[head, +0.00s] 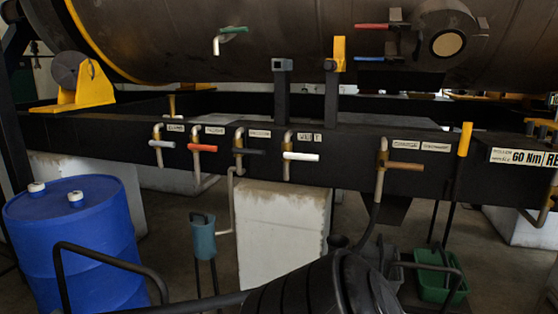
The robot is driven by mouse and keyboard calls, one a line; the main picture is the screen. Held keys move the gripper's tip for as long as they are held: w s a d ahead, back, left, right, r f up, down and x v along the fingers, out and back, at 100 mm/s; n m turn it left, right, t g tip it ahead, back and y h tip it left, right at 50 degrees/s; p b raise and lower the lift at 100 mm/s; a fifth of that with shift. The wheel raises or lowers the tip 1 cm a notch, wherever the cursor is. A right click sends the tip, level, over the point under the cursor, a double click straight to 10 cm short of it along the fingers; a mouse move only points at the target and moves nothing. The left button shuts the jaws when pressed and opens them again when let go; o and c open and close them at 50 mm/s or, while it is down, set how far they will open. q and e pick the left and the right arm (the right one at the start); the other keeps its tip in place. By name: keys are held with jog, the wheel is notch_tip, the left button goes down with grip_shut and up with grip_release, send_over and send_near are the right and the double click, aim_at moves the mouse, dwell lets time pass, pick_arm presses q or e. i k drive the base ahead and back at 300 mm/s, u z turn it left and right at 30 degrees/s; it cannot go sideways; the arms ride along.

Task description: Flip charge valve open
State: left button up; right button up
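A row of small lever valves runs along the black beam (340,170) below the big dark tank. The valve at the right of the row has a brass body and a tan-brown lever (405,165). A dark hose runs down from this pipe. Neither of my grippers shows in the head view, and nothing is seen touching the lever.
Other levers are white (301,156), black (249,151), red (202,148) and pale (162,144). A blue drum (75,240) stands at left. A black ribbed object (325,288) and dark tube rails fill the bottom foreground. A green bin (438,280) sits at lower right.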

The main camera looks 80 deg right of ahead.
aim_at(388, 165)
jog(key=z, duration=2.85)
jog(key=i, duration=1.55)
jog(key=z, duration=0.45)
